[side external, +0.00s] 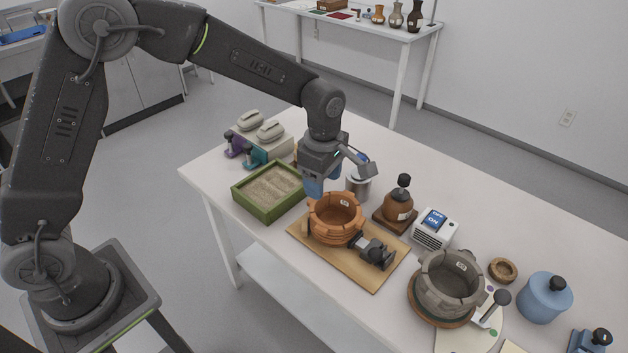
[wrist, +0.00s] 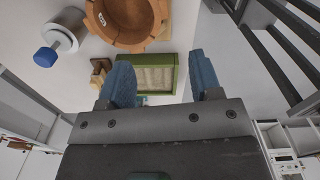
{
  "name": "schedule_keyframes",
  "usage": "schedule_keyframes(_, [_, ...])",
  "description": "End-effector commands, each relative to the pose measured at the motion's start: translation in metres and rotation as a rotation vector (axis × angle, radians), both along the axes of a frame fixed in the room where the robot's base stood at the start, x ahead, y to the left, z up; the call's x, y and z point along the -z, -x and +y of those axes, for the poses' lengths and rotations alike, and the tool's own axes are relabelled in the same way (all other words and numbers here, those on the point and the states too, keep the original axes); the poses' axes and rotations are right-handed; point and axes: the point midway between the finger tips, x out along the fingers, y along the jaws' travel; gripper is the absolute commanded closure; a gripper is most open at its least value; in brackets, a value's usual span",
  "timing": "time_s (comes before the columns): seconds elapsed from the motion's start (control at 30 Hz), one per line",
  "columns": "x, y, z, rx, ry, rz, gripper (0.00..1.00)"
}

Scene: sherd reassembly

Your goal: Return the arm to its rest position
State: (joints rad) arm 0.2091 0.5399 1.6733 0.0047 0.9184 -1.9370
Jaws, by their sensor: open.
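My gripper (side external: 314,184) hangs above the table, over the gap between the green sand tray and the orange pot. In the wrist view its two blue fingers (wrist: 164,84) are spread apart with nothing between them. The orange clay pot (side external: 335,218) with a notched rim sits on a wooden board (side external: 372,268), beside a black clamp (side external: 374,252). The pot also shows at the top of the wrist view (wrist: 128,38). The green tray of sand (side external: 268,190) lies left of the pot and below the fingers in the wrist view (wrist: 153,73).
A metal can (side external: 358,187), a brown jar on a stand (side external: 398,207) and a white switch box (side external: 434,228) stand close right of my gripper. A grey notched pot (side external: 448,284) and a blue jar (side external: 545,297) stand farther right.

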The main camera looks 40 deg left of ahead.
Motion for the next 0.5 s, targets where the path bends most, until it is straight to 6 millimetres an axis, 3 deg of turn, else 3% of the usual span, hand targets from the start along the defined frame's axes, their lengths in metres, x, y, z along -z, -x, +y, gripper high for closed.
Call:
schedule_keyframes(0.17, [-0.041, 0.018, 0.014, 0.173, 0.004, -0.058, 0.42])
schedule_keyframes(0.3, [-0.087, 0.05, 0.034, 0.43, -0.012, -0.135, 0.42])
schedule_keyframes(0.5, [-0.134, 0.106, 0.059, 0.813, -0.082, -0.235, 0.42])
